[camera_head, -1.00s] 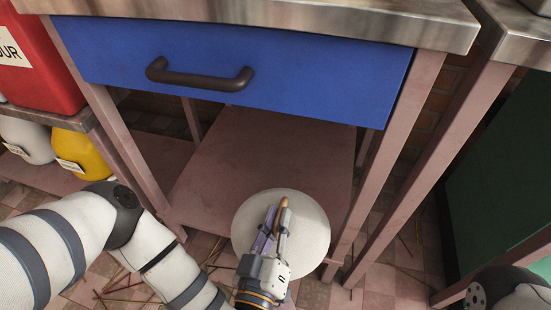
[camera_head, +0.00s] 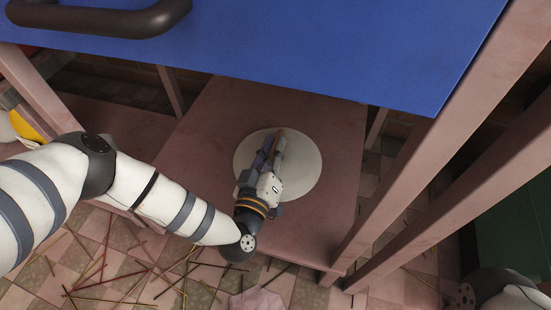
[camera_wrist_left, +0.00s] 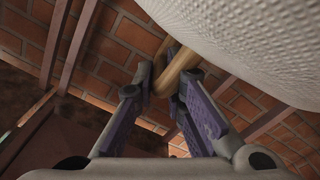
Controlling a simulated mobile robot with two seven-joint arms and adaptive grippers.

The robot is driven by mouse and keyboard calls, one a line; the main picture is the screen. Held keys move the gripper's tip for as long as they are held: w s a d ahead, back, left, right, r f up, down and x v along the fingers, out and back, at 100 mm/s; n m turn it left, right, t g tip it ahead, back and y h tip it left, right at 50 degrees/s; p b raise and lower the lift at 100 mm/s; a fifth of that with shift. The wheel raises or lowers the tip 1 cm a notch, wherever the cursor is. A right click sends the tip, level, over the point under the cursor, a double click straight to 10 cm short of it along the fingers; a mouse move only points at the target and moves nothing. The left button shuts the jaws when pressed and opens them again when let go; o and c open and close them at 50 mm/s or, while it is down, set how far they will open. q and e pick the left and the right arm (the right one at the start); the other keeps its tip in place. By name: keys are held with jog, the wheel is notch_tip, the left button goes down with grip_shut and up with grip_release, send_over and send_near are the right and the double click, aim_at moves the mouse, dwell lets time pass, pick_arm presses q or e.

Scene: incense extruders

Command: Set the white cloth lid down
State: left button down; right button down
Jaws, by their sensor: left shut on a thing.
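The white cloth lid (camera_head: 305,178) is a round, pale disc over the lower shelf (camera_head: 215,120) of the table, under the blue drawer. In the left wrist view its woven face (camera_wrist_left: 255,45) fills the upper right. My left gripper (camera_head: 275,147) lies across the lid and is shut on its wooden handle, which shows between the fingers in the wrist view (camera_wrist_left: 174,70). I cannot tell whether the lid touches the shelf. My right gripper is out of view; only part of my right arm shows at the bottom right.
The blue drawer (camera_head: 300,40) with its dark handle (camera_head: 100,18) overhangs the shelf. Pinkish table legs (camera_head: 440,150) stand to the right. Thin sticks (camera_head: 130,275) lie scattered on the tiled floor. Bare shelf surrounds the lid.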

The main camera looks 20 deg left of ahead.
pick_arm(q)
jog(key=f, duration=0.1)
jog(key=f+b, duration=0.2)
jog(key=f, duration=0.1)
jog(key=shift+w+a, duration=0.1)
jog(key=shift+w, duration=0.25)
jog(key=shift+r, duration=0.15)
jog(key=c, duration=1.6)
grip_release()
jog(key=shift+f, duration=0.2)
jog(key=shift+c, duration=0.2)
